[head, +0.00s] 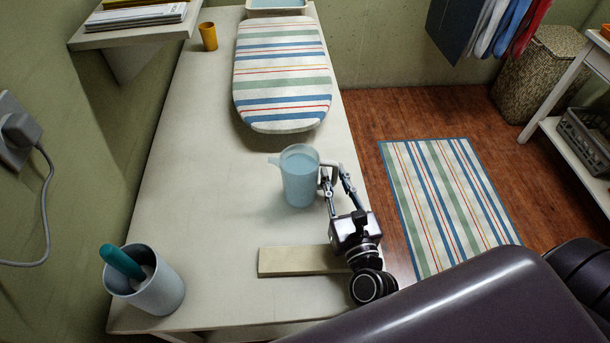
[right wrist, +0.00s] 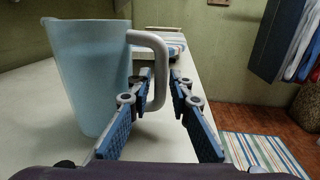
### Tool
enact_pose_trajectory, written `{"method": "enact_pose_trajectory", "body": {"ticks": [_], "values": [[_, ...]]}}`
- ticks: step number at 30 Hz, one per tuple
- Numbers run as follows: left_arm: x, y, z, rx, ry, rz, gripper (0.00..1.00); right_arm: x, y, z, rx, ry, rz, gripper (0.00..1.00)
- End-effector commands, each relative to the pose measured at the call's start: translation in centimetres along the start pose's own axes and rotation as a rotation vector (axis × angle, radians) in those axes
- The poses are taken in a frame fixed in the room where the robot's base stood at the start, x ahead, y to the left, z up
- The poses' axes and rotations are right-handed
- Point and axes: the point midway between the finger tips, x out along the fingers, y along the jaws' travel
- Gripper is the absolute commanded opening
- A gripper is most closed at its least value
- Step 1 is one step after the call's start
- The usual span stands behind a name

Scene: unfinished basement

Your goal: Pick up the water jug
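The water jug (head: 300,178) is pale blue and translucent, with a grey handle, and stands upright on the white table. In the right wrist view the jug (right wrist: 88,80) is at the left, with its handle (right wrist: 158,70) towards the middle. My right gripper (head: 335,174) is at the handle side of the jug. In the right wrist view its fingers (right wrist: 162,85) are apart. The handle's upright part shows between them, with a visible gap to the right finger. The left finger appears by the handle's opening; contact is unclear. My left gripper is not in view.
The white table (head: 215,205) also holds a striped ironing board (head: 283,80), a yellow cup (head: 208,36), a grey cup with a teal-handled item (head: 155,285) and a flat wooden board (head: 295,261) near my right gripper. A striped rug (head: 447,205) lies on the floor at right.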

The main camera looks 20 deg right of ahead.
Motion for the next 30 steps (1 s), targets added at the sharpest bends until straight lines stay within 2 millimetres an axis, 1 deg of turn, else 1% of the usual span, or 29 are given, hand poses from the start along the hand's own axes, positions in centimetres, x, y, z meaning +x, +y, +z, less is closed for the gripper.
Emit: {"method": "enact_pose_trajectory", "body": {"ticks": [4,9,20,21,30], "values": [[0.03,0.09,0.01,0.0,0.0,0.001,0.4,-0.02,0.0,-0.02,0.0,0.0,0.0,0.19],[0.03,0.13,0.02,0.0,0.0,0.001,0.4,-0.03,-0.01,0.0,0.001,-0.001,0.0,0.0],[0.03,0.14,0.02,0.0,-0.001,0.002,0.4,-0.04,-0.02,0.02,0.001,-0.001,-0.001,0.0],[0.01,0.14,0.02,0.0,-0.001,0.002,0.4,0.01,-0.04,0.27,0.003,-0.006,-0.002,0.0],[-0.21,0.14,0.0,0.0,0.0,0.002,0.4,0.01,-0.03,0.48,0.003,-0.006,-0.002,0.0]]}}
